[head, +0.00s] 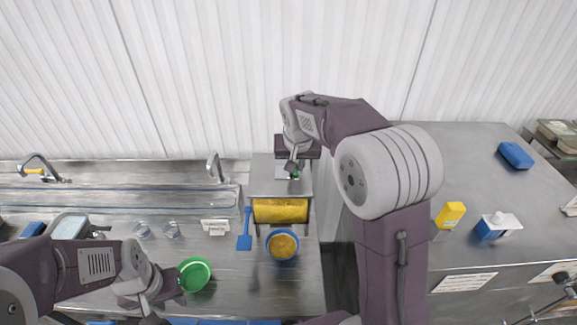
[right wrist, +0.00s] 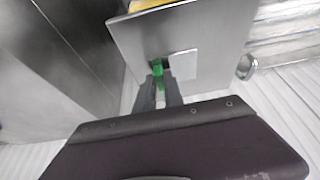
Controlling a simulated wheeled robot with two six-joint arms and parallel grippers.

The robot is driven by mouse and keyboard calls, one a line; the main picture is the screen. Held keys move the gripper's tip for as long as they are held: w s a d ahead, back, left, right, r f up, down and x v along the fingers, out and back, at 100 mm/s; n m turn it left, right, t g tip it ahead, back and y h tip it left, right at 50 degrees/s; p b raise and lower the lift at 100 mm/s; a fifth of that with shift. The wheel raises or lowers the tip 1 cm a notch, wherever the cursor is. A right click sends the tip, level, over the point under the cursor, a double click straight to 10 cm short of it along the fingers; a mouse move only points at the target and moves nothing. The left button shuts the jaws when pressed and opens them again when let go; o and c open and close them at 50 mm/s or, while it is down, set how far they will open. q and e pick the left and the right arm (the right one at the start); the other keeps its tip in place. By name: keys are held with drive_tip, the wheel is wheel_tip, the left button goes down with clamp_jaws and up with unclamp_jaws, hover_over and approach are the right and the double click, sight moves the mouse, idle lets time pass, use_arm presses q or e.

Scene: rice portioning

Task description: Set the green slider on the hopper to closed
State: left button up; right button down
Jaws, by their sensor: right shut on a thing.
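The hopper (head: 262,175) is a steel box with a yellow front section, standing at the back of the counter in the head view. Its green slider (head: 295,175) shows as a small spot at the top, beside my right gripper (head: 293,168). In the right wrist view, the green slider (right wrist: 158,69) sits at a slot in the steel plate, next to a pale square. My right gripper (right wrist: 158,88) is shut on the slider, with green showing between its fingers. My left gripper (head: 148,298) is low at the left, near the green bowl; its finger opening is unclear.
A blue-rimmed bowl (head: 283,256) with yellow-brown contents stands below the hopper. A blue scoop (head: 245,241) lies to its left, and a green bowl (head: 207,269) farther left. A yellow block (head: 450,214) and a blue-and-white dispenser (head: 490,231) are on the right counter.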

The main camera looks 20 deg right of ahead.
drive_tip(key=shift+w+d+r, duration=0.1)
drive_tip(key=shift+w+r, duration=0.05)
drive_tip(key=c, duration=1.4)
unclamp_jaws()
drive_tip(key=shift+d, duration=0.1)
drive_tip(key=shift+c, duration=0.2)
drive_tip(key=shift+w+d+f, duration=0.2)
drive_tip(key=shift+d+f, duration=0.1)
drive_tip(key=shift+a+r, duration=0.1)
drive_tip(key=shift+r, duration=0.1)
use_arm(q)
drive_tip(key=shift+w+d+f+b, duration=0.2)
drive_tip(key=shift+f+b, duration=0.45)
use_arm(e)
drive_tip(key=d+v, duration=0.1)
drive_tip(key=v, duration=0.7)
drive_tip(key=shift+s+a+r, duration=0.15)
drive_tip(key=shift+a+r, duration=0.2)
drive_tip(key=shift+a, duration=0.1)
drive_tip(key=shift+f, duration=0.1)
